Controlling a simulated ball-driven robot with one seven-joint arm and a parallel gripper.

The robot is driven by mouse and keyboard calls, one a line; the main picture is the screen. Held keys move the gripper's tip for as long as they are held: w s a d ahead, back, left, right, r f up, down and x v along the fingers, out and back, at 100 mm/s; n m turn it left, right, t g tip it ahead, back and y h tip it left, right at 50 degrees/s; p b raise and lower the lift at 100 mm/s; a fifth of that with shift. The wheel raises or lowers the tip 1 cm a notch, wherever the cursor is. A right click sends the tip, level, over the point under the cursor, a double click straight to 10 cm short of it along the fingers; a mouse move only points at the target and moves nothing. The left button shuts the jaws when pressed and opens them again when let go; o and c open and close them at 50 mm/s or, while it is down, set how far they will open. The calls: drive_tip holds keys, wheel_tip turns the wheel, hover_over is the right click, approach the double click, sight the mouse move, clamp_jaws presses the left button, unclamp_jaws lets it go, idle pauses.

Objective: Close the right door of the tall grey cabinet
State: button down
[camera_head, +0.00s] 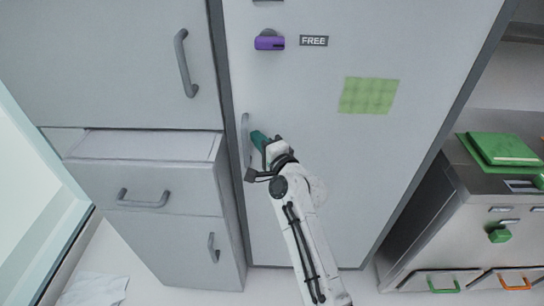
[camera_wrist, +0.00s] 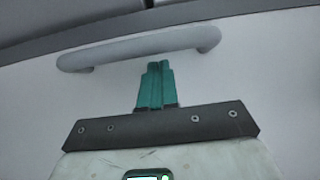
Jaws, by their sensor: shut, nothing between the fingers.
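A tall grey door panel (camera_head: 330,180) fills the middle of the head view. Its pale vertical bar handle (camera_head: 245,140) is near its left edge. In the wrist view the handle (camera_wrist: 140,46) crosses above the fingers. My gripper (camera_head: 257,137) has teal fingers and is just right of the handle; in the wrist view (camera_wrist: 154,66) the fingers are shut together, empty, with tips close to the bar. I cannot tell whether they touch the door or handle. The door looks about flush in its frame; any small gap is hard to see.
A purple latch (camera_head: 269,42), a FREE label (camera_head: 314,41) and a green sheet (camera_head: 368,95) are on the door. At left, a grey drawer (camera_head: 145,170) sticks out. At right stands a metal unit (camera_head: 480,225) with a green item (camera_head: 503,148) on top.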

drive_tip(key=s+d+f+n+g+h, duration=0.2)
drive_tip(key=s+d+f, duration=0.3)
drive_tip(key=s+d, duration=0.25)
drive_tip(key=s+d+f+n+g+h, duration=0.1)
drive_tip(key=s+d+f+n+g, duration=0.2)
drive_tip(key=s+d+f, duration=0.45)
drive_tip(key=s+d+f+n+g+h, duration=0.25)
drive_tip(key=s+d, duration=0.25)
drive_tip(key=s, duration=0.5)
drive_tip(key=s+d+f+n+g+h, duration=0.1)
drive_tip(key=s+d, duration=0.3)
drive_tip(key=s, duration=0.4)
drive_tip(key=s+d+f+n+g+h, duration=0.1)
drive_tip(key=s+d+g+h, duration=0.1)
drive_tip(key=s, duration=0.7)
drive_tip(key=s+d+f+n+g+h, duration=0.1)
drive_tip(key=s+d+f+g, duration=0.1)
drive_tip(key=s+d, duration=0.5)
drive_tip(key=shift+s+g+h, duration=0.35)
drive_tip(key=shift+s+g, duration=0.4)
drive_tip(key=shift+d+f, duration=0.1)
